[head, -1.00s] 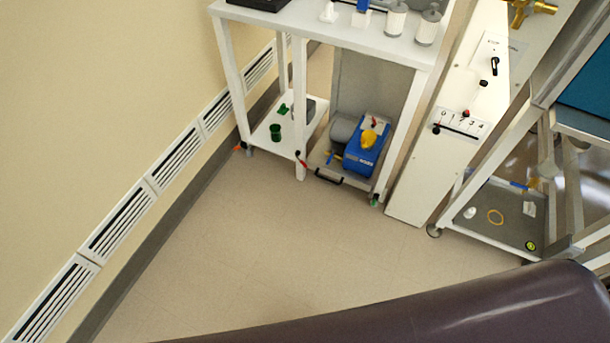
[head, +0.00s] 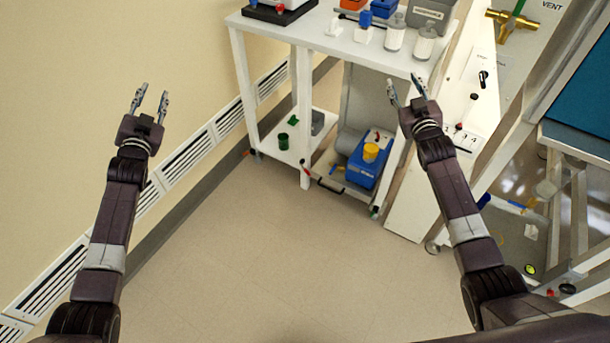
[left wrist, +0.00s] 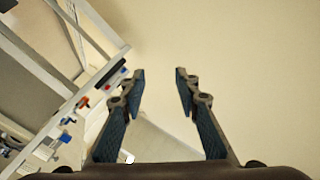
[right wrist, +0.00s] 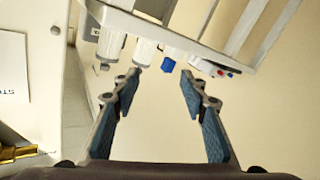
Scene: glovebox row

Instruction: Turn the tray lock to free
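A pull-out tray (head: 347,194) with a black front handle (head: 330,186) sits low under the white bench and bears a blue pump (head: 366,168). A small red-and-black lever (head: 306,166) is at the bench leg beside the tray's left end. It may be the tray lock, but its marking is too small to read. My left gripper (head: 151,94) is open and empty, up and left of the bench. My right gripper (head: 405,88) is open and empty, in front of the bench's right end in the picture. Both are well apart from the lever. Neither wrist view shows the tray.
The bench top (head: 345,44) holds bottles and small items. A green cup (head: 283,140) stands on the lower left shelf. A white panel (head: 420,205) with switches stands right of the bench. A wheeled frame is at the far right. The floor (head: 270,250) in front is clear.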

